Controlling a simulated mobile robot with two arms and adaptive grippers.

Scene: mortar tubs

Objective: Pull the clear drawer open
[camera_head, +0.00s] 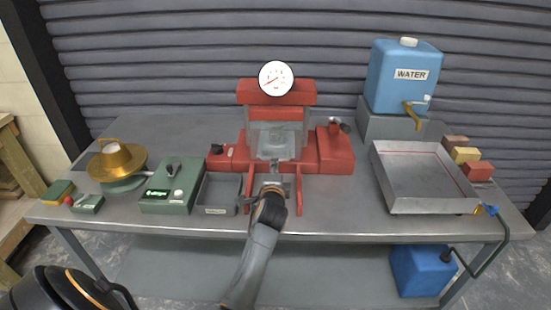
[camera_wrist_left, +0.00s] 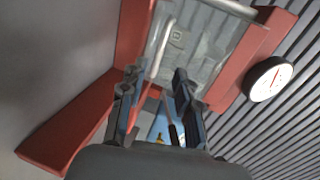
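The clear drawer (camera_head: 274,138) is a see-through box front in the middle of the red press, below the round gauge. In the left wrist view the clear drawer (camera_wrist_left: 197,48) fills the top middle, with a pale bar handle (camera_wrist_left: 163,45) on its face. My left gripper (camera_head: 271,188) is in front of the press, below the drawer. In the left wrist view the left gripper (camera_wrist_left: 155,75) has its fingers apart, with the handle's end seen between the tips. I cannot tell whether they touch it.
The red press (camera_head: 335,152) has legs on both sides of my gripper. An open grey bin (camera_head: 217,193) and green box (camera_head: 170,190) stand left of it. A large metal tray (camera_head: 425,178) and blue water tank (camera_head: 400,75) are at right. The front table strip is mostly clear.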

